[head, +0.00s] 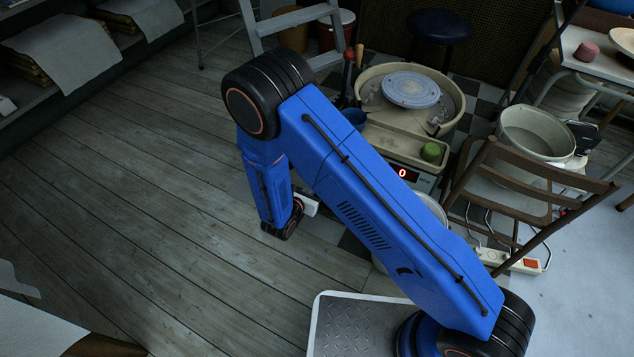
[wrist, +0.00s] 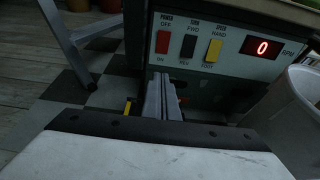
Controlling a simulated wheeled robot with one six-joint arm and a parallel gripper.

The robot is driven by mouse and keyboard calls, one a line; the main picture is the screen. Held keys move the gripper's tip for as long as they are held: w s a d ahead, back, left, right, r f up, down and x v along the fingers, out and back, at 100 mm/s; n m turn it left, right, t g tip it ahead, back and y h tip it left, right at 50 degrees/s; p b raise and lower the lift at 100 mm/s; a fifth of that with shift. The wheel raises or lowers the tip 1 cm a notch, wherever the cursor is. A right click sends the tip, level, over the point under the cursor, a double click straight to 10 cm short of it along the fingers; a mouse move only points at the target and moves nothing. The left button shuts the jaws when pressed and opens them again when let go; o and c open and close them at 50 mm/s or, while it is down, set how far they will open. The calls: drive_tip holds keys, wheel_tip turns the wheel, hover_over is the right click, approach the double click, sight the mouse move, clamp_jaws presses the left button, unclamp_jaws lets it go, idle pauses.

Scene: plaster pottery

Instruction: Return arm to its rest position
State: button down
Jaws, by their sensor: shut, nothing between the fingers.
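My blue arm (head: 375,200) reaches up from my base at the lower right, then bends down at a black joint (head: 268,98). In the head view my wrist hangs low over the wooden floor, and the gripper is mostly hidden behind the arm. In the wrist view my gripper (wrist: 164,88) is shut, with its grey fingers together and nothing held. It points toward the front panel (wrist: 215,50) of the pottery wheel. I cannot tell the exact gap between the fingertips and the panel.
The pottery wheel (head: 411,89) stands beyond my arm, with a green lump (head: 431,152) on its tray. A stepladder (head: 294,18) stands behind. The wooden floor (head: 130,190) at left is clear.

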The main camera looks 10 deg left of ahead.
idle(0.3)
drive_tip(key=w+d+r+m+g+h, duration=0.2)
drive_tip(key=d+r+m+g+h, duration=0.35)
drive_tip(key=d+r+m, duration=1.1)
drive_tip(key=s+d+r+m+g+y, duration=0.1)
drive_tip(key=s+d+r+m+g, duration=0.15)
drive_tip(key=s+d+r, duration=0.45)
drive_tip(key=s+d+r+m+g+y, duration=0.1)
drive_tip(key=s+d+r+g, duration=0.15)
drive_tip(key=d+r, duration=0.8)
drive_tip(key=s+d+r+m+t+y, duration=0.1)
drive_tip(key=s+r+m+y, duration=0.3)
drive_tip(key=s, duration=0.6)
drive_tip(key=s+d+r+m+t+y, duration=0.1)
drive_tip(key=s+d+r+m+y, duration=0.2)
drive_tip(key=s+r+m, duration=0.3)
drive_tip(key=s+m+y, duration=0.1)
drive_tip(key=s+m, duration=0.1)
drive_tip(key=s, duration=0.3)
drive_tip(key=shift+s+r, duration=0.25)
drive_tip(key=shift+r, duration=0.15)
